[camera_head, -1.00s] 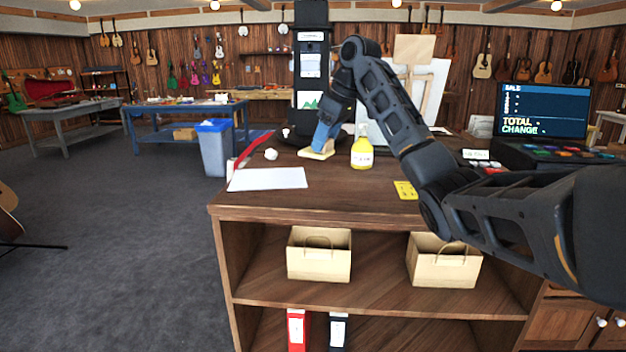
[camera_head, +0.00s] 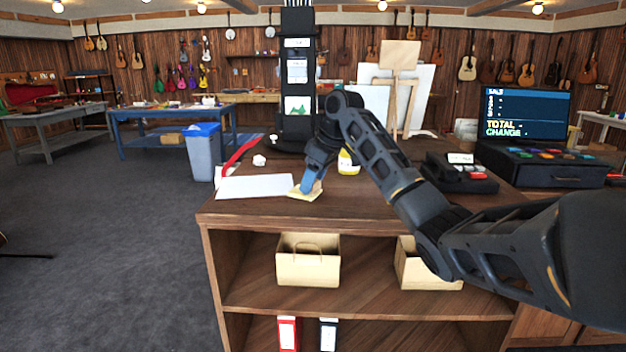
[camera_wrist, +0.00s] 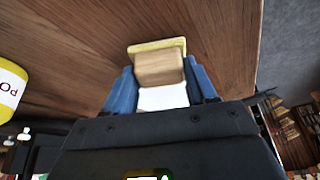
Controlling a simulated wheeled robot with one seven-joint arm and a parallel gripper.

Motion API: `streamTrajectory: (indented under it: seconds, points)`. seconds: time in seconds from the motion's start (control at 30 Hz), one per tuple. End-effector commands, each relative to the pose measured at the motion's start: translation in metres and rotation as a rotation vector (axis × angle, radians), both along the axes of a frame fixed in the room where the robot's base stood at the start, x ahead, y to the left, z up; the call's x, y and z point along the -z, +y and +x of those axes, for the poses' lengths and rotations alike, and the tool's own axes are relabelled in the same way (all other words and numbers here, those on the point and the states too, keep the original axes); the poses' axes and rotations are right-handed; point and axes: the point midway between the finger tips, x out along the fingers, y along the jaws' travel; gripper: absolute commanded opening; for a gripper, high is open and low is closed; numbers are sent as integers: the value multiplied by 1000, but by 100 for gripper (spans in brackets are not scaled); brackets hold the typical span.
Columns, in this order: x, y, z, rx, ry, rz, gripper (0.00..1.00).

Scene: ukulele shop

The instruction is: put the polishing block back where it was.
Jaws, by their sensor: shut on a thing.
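My gripper (camera_head: 312,178) has blue fingers and is shut on the polishing block (camera_head: 304,191). The block has a pale yellow pad below and a wooden body. It is low over the wooden counter (camera_head: 400,208), at the right end of a white sheet of paper; I cannot tell whether it touches the counter. In the wrist view the block (camera_wrist: 158,66) sits between the two blue fingers (camera_wrist: 160,88), with a white part nearer the palm.
White paper (camera_head: 253,187) and a crumpled white ball (camera_head: 259,160) lie on the left of the counter. A black display stand (camera_head: 297,90) rises behind. A card terminal (camera_head: 462,175) and a cash register (camera_head: 545,165) are on the right. The counter's front middle is clear.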

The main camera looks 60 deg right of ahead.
Motion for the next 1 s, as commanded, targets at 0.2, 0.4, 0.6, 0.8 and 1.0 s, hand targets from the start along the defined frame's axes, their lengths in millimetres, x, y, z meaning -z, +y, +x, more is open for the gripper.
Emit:
streamTrajectory:
  seconds: [0.2, 0.4, 0.6, 0.8, 1.0]
  points:
    - [1, 0, 0, 0, 0, 0, 71]
    - [1, 0, 0, 0, 0, 1, 82]
    - [-1, 0, 0, 0, 0, 0, 82]
    - [-21, 0, -8, -1, -3, -2, 82]
    - [-59, 0, -24, 0, -3, -3, 82]
